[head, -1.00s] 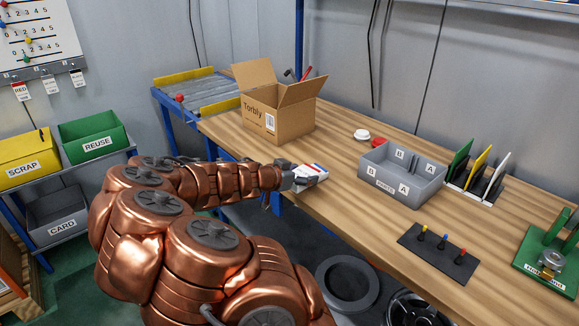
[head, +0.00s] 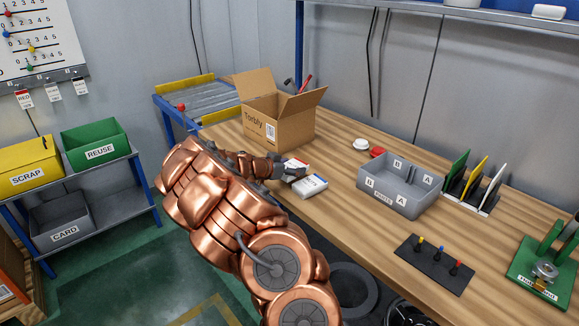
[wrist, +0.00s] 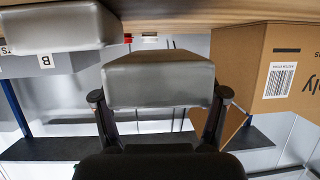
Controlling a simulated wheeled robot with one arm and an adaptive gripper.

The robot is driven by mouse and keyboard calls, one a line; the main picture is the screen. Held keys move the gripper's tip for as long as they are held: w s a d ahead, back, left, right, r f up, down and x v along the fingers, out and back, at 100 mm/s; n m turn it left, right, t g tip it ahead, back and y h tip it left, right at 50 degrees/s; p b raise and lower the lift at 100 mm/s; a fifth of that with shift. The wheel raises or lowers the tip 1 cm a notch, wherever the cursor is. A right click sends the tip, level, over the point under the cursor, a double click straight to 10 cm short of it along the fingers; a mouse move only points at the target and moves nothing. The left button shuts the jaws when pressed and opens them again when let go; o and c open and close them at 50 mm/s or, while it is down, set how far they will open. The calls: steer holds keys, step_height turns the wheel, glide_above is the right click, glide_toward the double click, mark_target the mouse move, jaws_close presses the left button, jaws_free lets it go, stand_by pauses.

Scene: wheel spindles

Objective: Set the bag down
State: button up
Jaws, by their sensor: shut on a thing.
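The bag (head: 312,187) is a small pale block-like packet with red and blue print, near the left front edge of the wooden bench in the head view. My gripper (head: 297,172) is shut on it, and a finger covers part of it. In the wrist view the bag (wrist: 155,82) shows as a plain grey block between the two fingers (wrist: 160,97). I cannot tell whether its underside touches the bench top (head: 340,217).
An open cardboard box (head: 278,118) stands behind the bag. A grey divided tray (head: 400,198) is to the right, with a red and a white round piece behind it. A dark strip with coloured pegs (head: 434,264) lies farther right. Bare wood lies between bag and tray.

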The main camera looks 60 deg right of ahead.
mark_target(289, 160)
steer(key=shift+w+d+f+p, duration=0.1)
steer(key=shift+w+d+p, duration=0.45)
steer(key=shift+w+d, duration=0.8)
step_height(289, 160, down, 3)
steer(key=shift+r, duration=0.1)
steer(key=shift+f+b, duration=0.2)
steer(key=shift+b, duration=0.4)
steer(key=shift+f+b, duration=0.15)
steer(key=shift+b, duration=0.2)
steer(key=o, duration=1.2)
steer(key=shift+a, duration=0.1)
steer(key=p, duration=0.3)
steer(key=shift+r+p, duration=0.2)
steer(key=shift+p, duration=0.2)
steer(key=b+v, duration=0.1)
steer(key=v, duration=0.1)
steer(key=b+v, duration=0.1)
steer(key=v, duration=0.1)
steer(key=b+v, duration=0.1)
steer(key=v, duration=0.1)
steer(key=shift+w+a+f, duration=0.2)
steer(key=shift+w+f, duration=0.15)
steer(key=shift+w, duration=0.05)
steer(key=shift+w+a+r+b, duration=0.15)
steer(key=shift+a+r+b, duration=0.2)
steer(key=shift+a, duration=0.25)
